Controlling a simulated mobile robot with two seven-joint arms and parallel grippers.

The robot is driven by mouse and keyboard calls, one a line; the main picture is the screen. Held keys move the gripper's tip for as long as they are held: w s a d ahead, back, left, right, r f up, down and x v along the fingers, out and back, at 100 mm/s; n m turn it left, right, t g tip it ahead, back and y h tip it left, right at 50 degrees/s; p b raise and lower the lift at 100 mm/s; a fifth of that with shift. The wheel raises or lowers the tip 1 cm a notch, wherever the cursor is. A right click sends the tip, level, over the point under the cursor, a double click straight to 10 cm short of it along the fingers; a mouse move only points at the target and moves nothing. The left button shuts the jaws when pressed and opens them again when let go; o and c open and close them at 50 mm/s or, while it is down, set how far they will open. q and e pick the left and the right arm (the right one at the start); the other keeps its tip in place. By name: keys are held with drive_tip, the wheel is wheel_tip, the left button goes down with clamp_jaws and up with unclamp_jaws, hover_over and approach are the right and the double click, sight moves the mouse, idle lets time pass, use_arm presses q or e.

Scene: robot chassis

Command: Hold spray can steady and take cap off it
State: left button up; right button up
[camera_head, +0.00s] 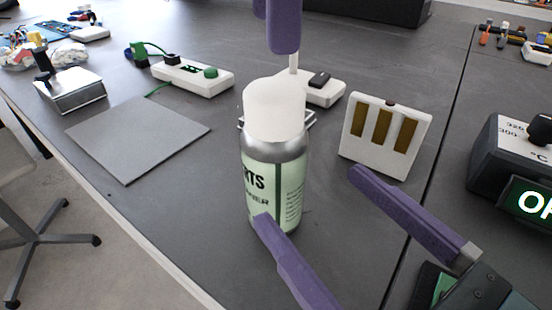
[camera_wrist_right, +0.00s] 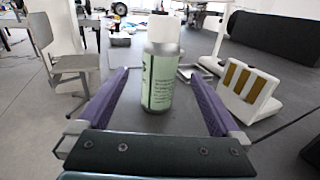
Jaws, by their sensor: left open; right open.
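The spray can (camera_head: 262,185), with a pale green label and silver shoulder, stands upright on the dark table in the head view. Its white cap (camera_head: 274,108) is on top. My right gripper (camera_head: 308,196) comes from the lower right, open, with one purple finger in front of the can and the other to its right. In the right wrist view the can (camera_wrist_right: 160,80) and cap (camera_wrist_right: 162,30) show upright between the spread fingers. My left gripper (camera_head: 273,30) is open above the cap, apart from it; only part of its purple fingers shows at the top edge.
A white panel with gold strips (camera_head: 385,135) stands right of the can. A white box (camera_head: 318,88) sits behind it. A grey flat plate (camera_head: 138,138) lies to the left, with a power strip (camera_head: 195,76) beyond. A display device (camera_head: 515,170) is far right.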

sight(274, 153)
drive_tip(key=x, duration=0.8)
drive_tip(key=shift+w, duration=0.15)
clamp_jaws()
idle(0.6)
unclamp_jaws()
